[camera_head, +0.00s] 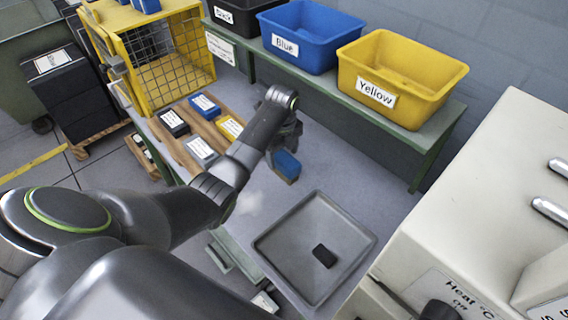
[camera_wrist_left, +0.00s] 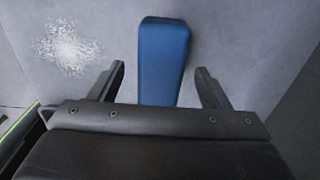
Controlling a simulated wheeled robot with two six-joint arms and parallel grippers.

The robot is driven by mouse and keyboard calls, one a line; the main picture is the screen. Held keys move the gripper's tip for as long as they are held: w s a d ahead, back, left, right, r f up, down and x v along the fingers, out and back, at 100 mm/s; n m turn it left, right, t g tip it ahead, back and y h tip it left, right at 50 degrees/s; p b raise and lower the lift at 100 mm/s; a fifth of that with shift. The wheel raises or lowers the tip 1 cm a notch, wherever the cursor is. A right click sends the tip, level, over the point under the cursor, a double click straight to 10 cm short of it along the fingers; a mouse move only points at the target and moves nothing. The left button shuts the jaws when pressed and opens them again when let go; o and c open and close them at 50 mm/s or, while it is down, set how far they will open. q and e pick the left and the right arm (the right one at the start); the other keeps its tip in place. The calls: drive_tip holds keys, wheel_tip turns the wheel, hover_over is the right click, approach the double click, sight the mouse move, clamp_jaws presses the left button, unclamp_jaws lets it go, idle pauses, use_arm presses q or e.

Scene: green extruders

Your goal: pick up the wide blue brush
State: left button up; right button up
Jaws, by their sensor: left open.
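The wide blue brush (camera_head: 287,165) lies on the grey table top, just below my left gripper (camera_head: 283,146) in the head view. Part of the brush is hidden behind the gripper there. In the left wrist view the blue brush (camera_wrist_left: 163,55) is a long blue block with rounded corners, between the two open fingers of my left gripper (camera_wrist_left: 161,72). Gaps show on both sides of it, so the fingers look apart from it. Its near end is hidden by the gripper body. My right gripper is not in view.
A grey tray (camera_head: 335,222) with a small black block (camera_head: 324,255) sits nearer on the table. A wooden board (camera_head: 185,148) holds labelled blocks. Yellow (camera_head: 432,103) and blue (camera_head: 300,55) bins stand on a shelf behind. A beige machine (camera_head: 500,170) is at right.

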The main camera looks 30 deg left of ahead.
use_arm(q)
drive_tip(key=shift+d+f, duration=0.1)
drive_tip(key=shift+f, duration=0.3)
wheel_tip(320, 180, down, 3)
drive_tip(key=shift+s+d+f+p, duration=0.1)
drive_tip(key=shift+f+p, duration=0.1)
drive_tip(key=shift+p, duration=0.3)
drive_tip(key=shift+f, duration=0.5)
drive_tip(key=shift+c, duration=0.5)
drive_tip(key=c, duration=1)
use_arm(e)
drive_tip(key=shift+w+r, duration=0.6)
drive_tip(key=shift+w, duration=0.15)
use_arm(q)
drive_tip(key=shift+c, duration=0.2)
wheel_tip(320, 180, up, 10)
drive_tip(key=shift+b, duration=0.5)
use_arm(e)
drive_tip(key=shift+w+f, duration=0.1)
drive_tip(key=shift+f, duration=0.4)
